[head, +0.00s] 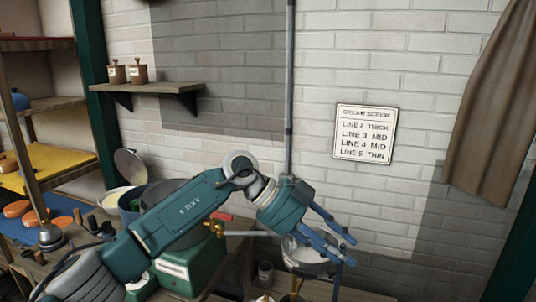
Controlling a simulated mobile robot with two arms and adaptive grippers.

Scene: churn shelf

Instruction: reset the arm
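My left arm comes in from the lower left and reaches across the middle of the head view. My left gripper (347,251) is at its end, right of centre, with its blue fingers spread apart and nothing seen between them. It is in front of and partly over a metal bowl (304,256), hiding part of it; I cannot tell whether they touch. My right gripper is not in view.
A green machine (190,265) with a brass spout stands behind my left arm. Pots (132,205) stand left of it. Shelving with a yellow board (55,165) is at the left. A wall shelf (150,88) holds two small jars. A sign (364,134) and brown curtain (492,105) hang at right.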

